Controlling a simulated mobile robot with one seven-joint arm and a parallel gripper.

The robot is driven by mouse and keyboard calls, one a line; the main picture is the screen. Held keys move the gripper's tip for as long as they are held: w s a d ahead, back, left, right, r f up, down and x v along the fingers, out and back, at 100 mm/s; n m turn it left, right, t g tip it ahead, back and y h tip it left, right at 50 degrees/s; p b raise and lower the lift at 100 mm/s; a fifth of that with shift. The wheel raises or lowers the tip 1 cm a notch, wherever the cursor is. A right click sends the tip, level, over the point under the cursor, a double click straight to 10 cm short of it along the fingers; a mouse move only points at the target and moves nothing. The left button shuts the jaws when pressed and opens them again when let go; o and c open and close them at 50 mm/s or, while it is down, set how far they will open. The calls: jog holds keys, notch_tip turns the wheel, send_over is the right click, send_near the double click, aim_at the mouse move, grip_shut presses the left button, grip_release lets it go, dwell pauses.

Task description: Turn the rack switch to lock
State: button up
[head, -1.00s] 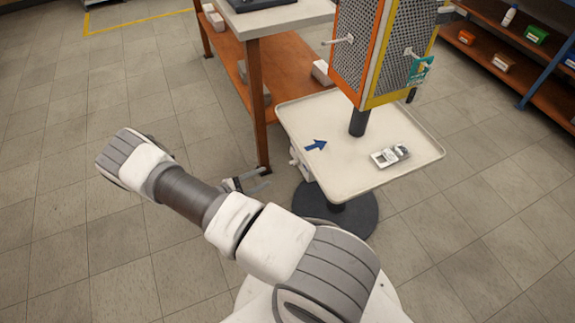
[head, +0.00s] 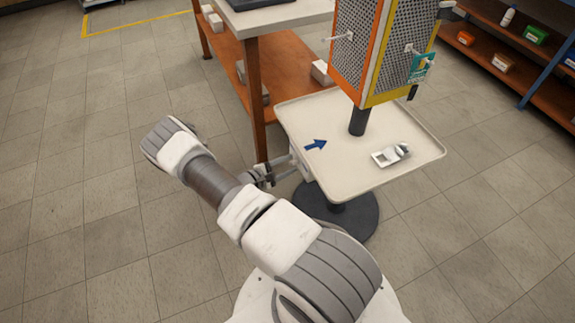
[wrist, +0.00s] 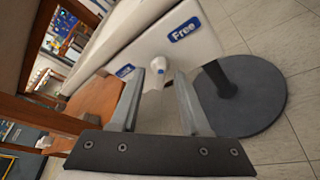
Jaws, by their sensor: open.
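The rack switch is a small white knob (wrist: 158,65) on a white housing (wrist: 210,48) in the wrist view. A blue label reading "Free" (wrist: 185,28) is on the housing to the upper right of the knob. A smaller blue label (wrist: 125,71) to the left is too small to read surely. My gripper (wrist: 160,74) is open, with its fingers on either side of the knob in the picture; contact cannot be told. In the head view, my gripper (head: 288,168) is at the left edge of the rack's tray, beside the white housing (head: 302,165).
The cream tray (head: 335,180) carries a blue arrow and a small grey-white device (head: 391,155). It stands on a round dark base (head: 355,215). A wooden table leg (head: 258,110) is close to my gripper. Floor at left is clear.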

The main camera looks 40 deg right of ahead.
grip_shut()
jog(key=shift+n, duration=0.3)
jog(key=shift+w+n+g+y+b, duration=0.2)
jog(key=shift+n+g+y+b, duration=0.3)
jog(key=shift+n+g+b, duration=0.55)
jog(key=n+g+b, duration=0.1)
jog(key=n+b, duration=0.1)
jog(key=n, duration=0.1)
jog(key=shift+w+g+y+b, duration=0.15)
jog(key=shift+g+y+b, duration=0.15)
jog(key=shift+g+y, duration=0.1)
jog(key=n+g+b, duration=0.1)
jog(key=n, duration=0.1)
jog(key=n+g+b, duration=0.1)
jog(key=n+b, duration=0.1)
jog(key=shift+w+f+g, duration=0.15)
jog(key=shift+g, duration=0.1)
jog(key=shift+w+n+g+b, duration=0.1)
jog(key=shift+n+g+b, duration=0.8)
jog(key=shift+n+b, duration=0.5)
grip_release()
jog(key=shift+d, duration=0.1)
